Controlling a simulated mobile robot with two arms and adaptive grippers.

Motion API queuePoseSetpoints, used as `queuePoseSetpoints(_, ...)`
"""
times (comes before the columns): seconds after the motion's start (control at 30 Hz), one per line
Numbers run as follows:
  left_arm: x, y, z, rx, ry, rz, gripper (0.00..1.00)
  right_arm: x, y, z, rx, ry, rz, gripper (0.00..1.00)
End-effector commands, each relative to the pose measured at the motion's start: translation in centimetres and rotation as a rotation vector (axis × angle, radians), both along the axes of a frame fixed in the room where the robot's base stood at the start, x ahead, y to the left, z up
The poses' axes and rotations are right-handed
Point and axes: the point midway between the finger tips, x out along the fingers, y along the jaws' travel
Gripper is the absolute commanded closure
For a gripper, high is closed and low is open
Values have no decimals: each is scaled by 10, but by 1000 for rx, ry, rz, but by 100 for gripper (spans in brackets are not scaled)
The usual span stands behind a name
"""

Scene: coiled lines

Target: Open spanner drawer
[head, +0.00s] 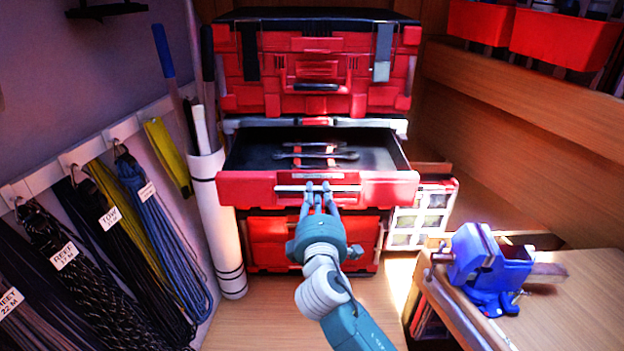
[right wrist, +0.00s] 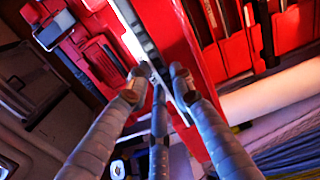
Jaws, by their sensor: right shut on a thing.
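The red spanner drawer (head: 252,187) stands pulled out of the tool chest, with several spanners (head: 318,155) lying in its dark tray. My right gripper (head: 319,190) is at the drawer's front, shut on the pale bar handle (head: 290,188). In the right wrist view the fingers (right wrist: 158,85) are at the handle bar (right wrist: 132,35) along the red drawer front (right wrist: 185,45). The fingers hide part of the handle. My left gripper is not in view.
A closed red toolbox (head: 270,95) sits above the drawer. A white tube (head: 215,225) with poles stands left, beside hanging coiled lines (head: 150,225). A blue vise (head: 480,265) on a wooden bench (head: 580,300) is at right. A small parts case (head: 420,215) stands beside the lower red drawer.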

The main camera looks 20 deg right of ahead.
Motion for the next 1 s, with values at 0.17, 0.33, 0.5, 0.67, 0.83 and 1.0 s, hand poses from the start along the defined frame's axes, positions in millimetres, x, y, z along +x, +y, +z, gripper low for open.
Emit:
queuePoseSetpoints(0.17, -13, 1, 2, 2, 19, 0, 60, -16, 6, 0, 2, 2, 2, 100)
queuePoseSetpoints(0.33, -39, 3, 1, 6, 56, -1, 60, -21, 7, 1, 1, -2, 1, 100)
queuePoseSetpoints(0.5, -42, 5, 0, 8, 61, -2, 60, -22, 7, 1, 0, -3, 2, 100)
queuePoseSetpoints(0.67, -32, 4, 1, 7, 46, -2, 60, -21, 8, 2, 0, -4, 3, 100)
queuePoseSetpoints(0.83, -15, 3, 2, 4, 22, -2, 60, -21, 8, 1, 0, -2, 3, 58)
queuePoseSetpoints(1.0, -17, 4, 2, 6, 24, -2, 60, -21, 7, 0, 1, -1, 2, 58)
